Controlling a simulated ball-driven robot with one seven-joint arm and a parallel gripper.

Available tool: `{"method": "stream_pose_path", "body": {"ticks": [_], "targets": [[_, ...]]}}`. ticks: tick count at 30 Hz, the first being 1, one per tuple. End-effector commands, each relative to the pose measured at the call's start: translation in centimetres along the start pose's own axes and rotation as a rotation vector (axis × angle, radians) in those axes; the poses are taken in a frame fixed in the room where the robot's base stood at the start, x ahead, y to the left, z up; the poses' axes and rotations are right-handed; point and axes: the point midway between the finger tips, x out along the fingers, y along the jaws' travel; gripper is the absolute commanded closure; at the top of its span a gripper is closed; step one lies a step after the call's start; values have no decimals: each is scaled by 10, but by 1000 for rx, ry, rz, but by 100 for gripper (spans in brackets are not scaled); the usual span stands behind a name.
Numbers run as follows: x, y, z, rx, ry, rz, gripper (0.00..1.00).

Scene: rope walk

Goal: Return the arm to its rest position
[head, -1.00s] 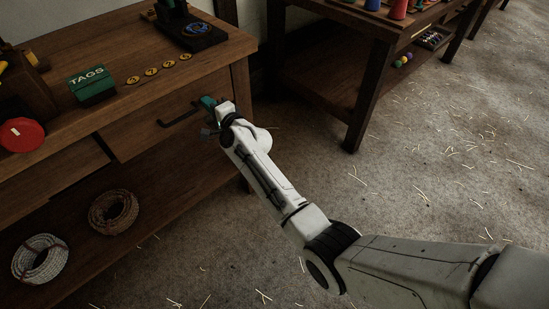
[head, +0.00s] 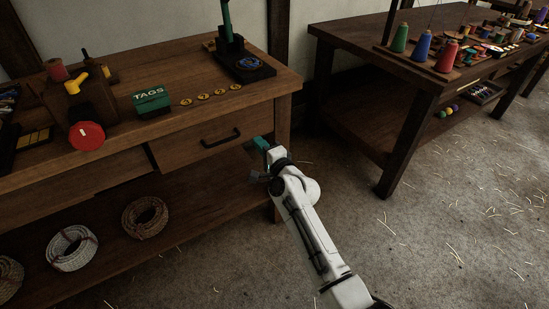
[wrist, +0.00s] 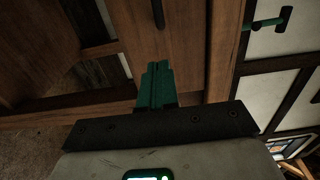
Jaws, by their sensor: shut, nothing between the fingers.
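My white arm (head: 308,225) reaches up from the bottom of the head view toward the front of the wooden bench. My gripper (head: 259,145) has teal fingers and is in front of the bench's right end, right of the drawer's dark handle (head: 222,138). In the wrist view the teal fingers (wrist: 157,82) lie together with nothing between them, against a backdrop of brown wood. The drawer (head: 205,143) looks closed. I cannot tell from the head view whether the fingers touch the bench.
The bench top (head: 180,120) holds a green TAGS box (head: 151,101), yellow discs and a red disc (head: 87,136). Rope coils, including a white one (head: 72,248), lie on the lower shelf. A second table (head: 360,55) with spools stands at right. The floor between is open, strewn with straw.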

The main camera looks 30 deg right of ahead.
Motion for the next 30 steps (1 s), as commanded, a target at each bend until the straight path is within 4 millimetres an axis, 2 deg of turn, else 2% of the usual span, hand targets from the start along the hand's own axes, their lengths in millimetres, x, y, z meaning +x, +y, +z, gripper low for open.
{"method": "stream_pose_path", "body": {"ticks": [6, 12, 23, 26, 29, 30], "targets": [[-36, 0, 0, -1, 0, 3, 100], [-60, 0, 0, -1, 0, 2, 100], [-69, 0, 0, 0, 0, 1, 100], [-79, 1, 9, -63, -39, 47, 100], [-104, 7, 28, -212, -132, 154, 100], [-119, 11, 36, -289, -180, 209, 100]]}}
